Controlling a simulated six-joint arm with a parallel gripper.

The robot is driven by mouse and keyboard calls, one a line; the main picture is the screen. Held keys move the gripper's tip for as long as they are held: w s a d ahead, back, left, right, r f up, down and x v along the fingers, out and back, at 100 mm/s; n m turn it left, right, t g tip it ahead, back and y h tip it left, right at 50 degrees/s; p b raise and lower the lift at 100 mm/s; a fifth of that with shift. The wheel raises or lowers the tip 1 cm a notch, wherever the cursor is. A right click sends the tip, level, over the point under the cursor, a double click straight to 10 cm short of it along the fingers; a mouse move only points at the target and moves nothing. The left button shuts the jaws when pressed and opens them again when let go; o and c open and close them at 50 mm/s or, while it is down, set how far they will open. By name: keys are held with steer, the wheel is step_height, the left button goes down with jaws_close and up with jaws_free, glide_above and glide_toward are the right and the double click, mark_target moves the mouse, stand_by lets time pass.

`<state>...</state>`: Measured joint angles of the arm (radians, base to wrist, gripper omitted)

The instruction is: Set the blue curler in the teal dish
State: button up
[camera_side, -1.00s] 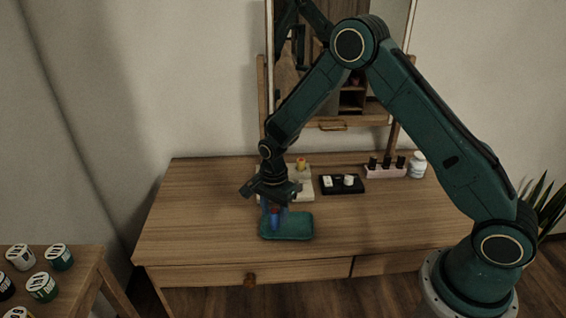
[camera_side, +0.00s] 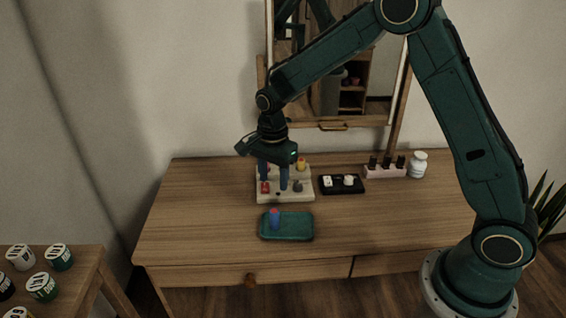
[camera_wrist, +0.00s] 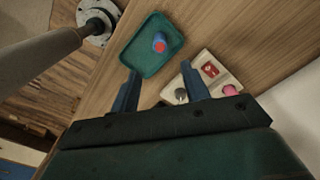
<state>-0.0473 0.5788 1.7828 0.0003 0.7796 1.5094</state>
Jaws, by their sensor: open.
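In the wrist view the curler (camera_wrist: 159,43) stands inside the rim of the dish (camera_wrist: 137,31), apart from my fingers. My gripper (camera_side: 273,182) is open and empty, raised above and behind the dish, over the pale block. Its two blue fingers (camera_wrist: 163,92) are spread in the wrist view.
A pale block (camera_side: 305,196) with red, grey and yellow pieces sits behind the dish. A black tray (camera_side: 342,190), a pink holder (camera_side: 380,172) with dark bottles and a white jar (camera_side: 418,164) stand to the right. A mirror (camera_side: 345,75) rises behind. The dresser's left side is clear.

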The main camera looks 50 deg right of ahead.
stand_by(0.6)
steer(key=s+d+r+n+t, duration=0.1)
steer(key=s+r+n+t, duration=0.2)
steer(key=s+r+n, duration=0.85)
steer(key=s+d+r+n+t, duration=0.1)
steer(key=s+r+n, duration=0.4)
steer(key=s, duration=1.2)
step_height(320, 180, up, 3)
steer(key=shift+t, duration=0.8)
